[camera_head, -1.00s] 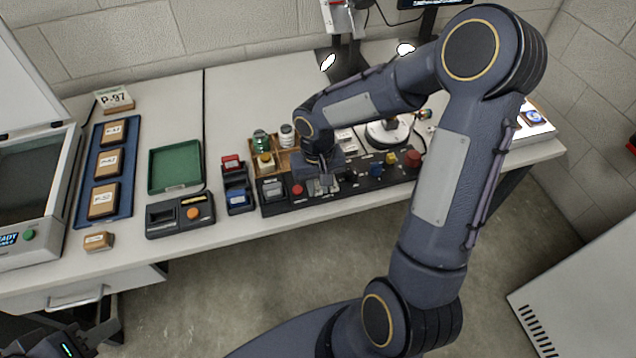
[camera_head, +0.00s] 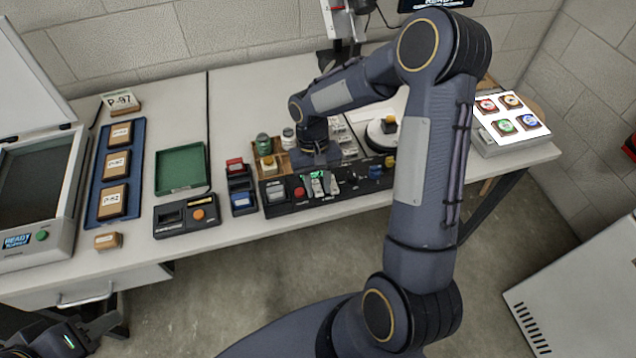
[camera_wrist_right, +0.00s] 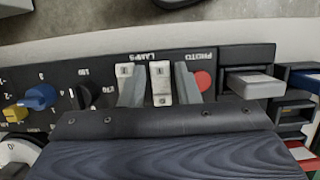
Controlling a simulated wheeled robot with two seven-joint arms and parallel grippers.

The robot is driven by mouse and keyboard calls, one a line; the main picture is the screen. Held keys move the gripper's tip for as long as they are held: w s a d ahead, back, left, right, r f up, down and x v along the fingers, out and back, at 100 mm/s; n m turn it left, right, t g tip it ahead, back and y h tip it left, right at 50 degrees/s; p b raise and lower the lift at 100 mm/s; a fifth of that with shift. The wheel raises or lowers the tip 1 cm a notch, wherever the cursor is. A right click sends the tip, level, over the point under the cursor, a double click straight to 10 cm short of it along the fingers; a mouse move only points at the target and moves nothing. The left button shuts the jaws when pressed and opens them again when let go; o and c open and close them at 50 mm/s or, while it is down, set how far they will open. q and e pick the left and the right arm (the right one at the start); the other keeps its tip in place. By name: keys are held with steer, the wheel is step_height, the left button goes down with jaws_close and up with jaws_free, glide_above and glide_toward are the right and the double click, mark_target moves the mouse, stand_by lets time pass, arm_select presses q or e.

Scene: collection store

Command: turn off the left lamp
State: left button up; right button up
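The black control panel (camera_head: 350,187) lies along the table's front edge. Its LAMPS section has two pale switches side by side. In the right wrist view, which is upside down, one switch (camera_wrist_right: 160,82) sits between my right gripper's grey fingers (camera_wrist_right: 161,88); the other switch (camera_wrist_right: 125,72) is outside them. The fingers look parted, and I cannot tell if they touch the switch. In the head view my right gripper (camera_head: 318,168) points down at the panel. The left lamp head (camera_head: 332,56) is dark; the right one is hidden behind my arm. My left gripper (camera_head: 85,332) is at lower left, its opening unclear.
A red button (camera_head: 299,193) and blue knob (camera_head: 375,172) flank the switches. A wooden tray (camera_head: 285,160) of jars stands just behind. Left are a green tray (camera_head: 181,168) and a box with an orange knob (camera_head: 187,215). A lit panel (camera_head: 510,118) is at right.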

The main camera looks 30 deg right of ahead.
mark_target(316, 183)
steer(key=shift+v, duration=3.9)
